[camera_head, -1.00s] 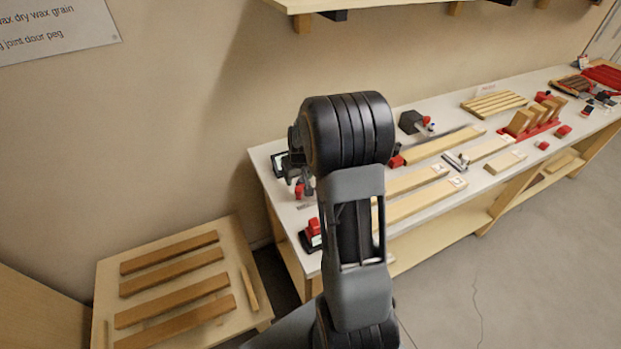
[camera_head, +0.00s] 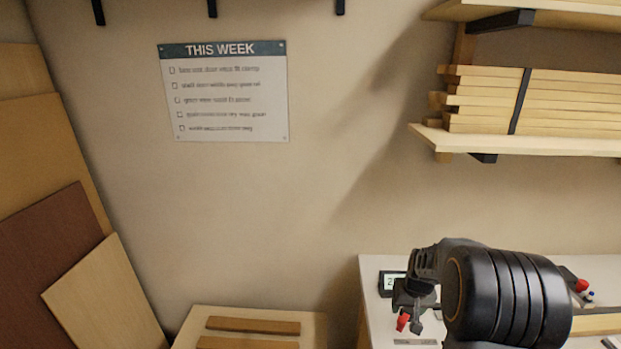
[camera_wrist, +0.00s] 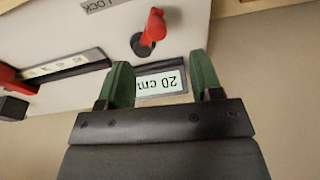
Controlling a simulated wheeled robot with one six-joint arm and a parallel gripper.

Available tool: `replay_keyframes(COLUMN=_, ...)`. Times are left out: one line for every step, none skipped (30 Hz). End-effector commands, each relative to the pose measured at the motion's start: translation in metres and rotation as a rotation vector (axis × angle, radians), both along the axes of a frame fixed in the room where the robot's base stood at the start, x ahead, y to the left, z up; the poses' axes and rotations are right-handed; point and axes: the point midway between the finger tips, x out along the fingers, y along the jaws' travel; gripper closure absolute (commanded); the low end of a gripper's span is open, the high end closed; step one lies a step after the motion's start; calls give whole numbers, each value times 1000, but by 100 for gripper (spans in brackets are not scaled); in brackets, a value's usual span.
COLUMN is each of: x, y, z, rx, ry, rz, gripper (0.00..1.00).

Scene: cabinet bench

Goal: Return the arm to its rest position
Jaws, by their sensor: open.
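My gripper (camera_wrist: 162,82) is open in the wrist view, with its two green fingertips apart and nothing held between them. In the head view my arm's black ribbed joint is at the lower right, over the bench's left end (camera_head: 372,318). The fingers cannot be made out clearly there. A red-handled piece (camera_wrist: 153,27) shows just past the fingertips in the wrist view.
A low wooden stand (camera_head: 310,320) with slats is at the bottom centre. Boards (camera_head: 60,240) lean at the left. Shelves (camera_head: 545,142) with strapped timber hang at the upper right. A "THIS WEEK" notice (camera_head: 225,95) is on the wall. The wall's middle is clear.

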Motion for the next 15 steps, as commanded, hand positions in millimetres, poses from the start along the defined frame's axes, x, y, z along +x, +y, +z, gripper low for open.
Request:
replay_keyframes(x=-15, y=5, z=-2, rx=16, ry=38, rz=-20, gripper=40)
replay_keyframes(x=-25, y=11, z=3, rx=22, ry=56, rz=-32, gripper=40)
replay_keyframes(x=-35, y=18, z=11, rx=24, ry=66, rz=-37, gripper=40)
replay_keyframes(x=-42, y=25, z=17, rx=24, ry=71, rz=-39, gripper=40)
replay_keyframes(x=-50, y=31, z=24, rx=24, ry=74, rz=-39, gripper=40)
replay_keyframes(x=-60, y=40, z=34, rx=22, ry=74, rz=-38, gripper=40)
replay_keyframes(x=-68, y=47, z=42, rx=20, ry=73, rz=-36, gripper=40)
replay_keyframes(x=-76, y=54, z=49, rx=18, ry=69, rz=-32, gripper=40)
replay_keyframes(x=-86, y=64, z=59, rx=13, ry=62, rz=-25, gripper=40)
replay_keyframes(x=-94, y=70, z=66, rx=9, ry=56, rz=-18, gripper=40)
replay_keyframes(x=-102, y=77, z=73, rx=5, ry=46, rz=-10, gripper=40)
replay_keyframes(x=-112, y=85, z=81, rx=-1, ry=32, rz=1, gripper=40)
replay_keyframes(x=-120, y=91, z=87, rx=-5, ry=21, rz=10, gripper=40)
replay_keyframes(x=-127, y=96, z=92, rx=-8, ry=7, rz=20, gripper=40)
replay_keyframes(x=-135, y=103, z=99, rx=-14, ry=-11, rz=33, gripper=40)
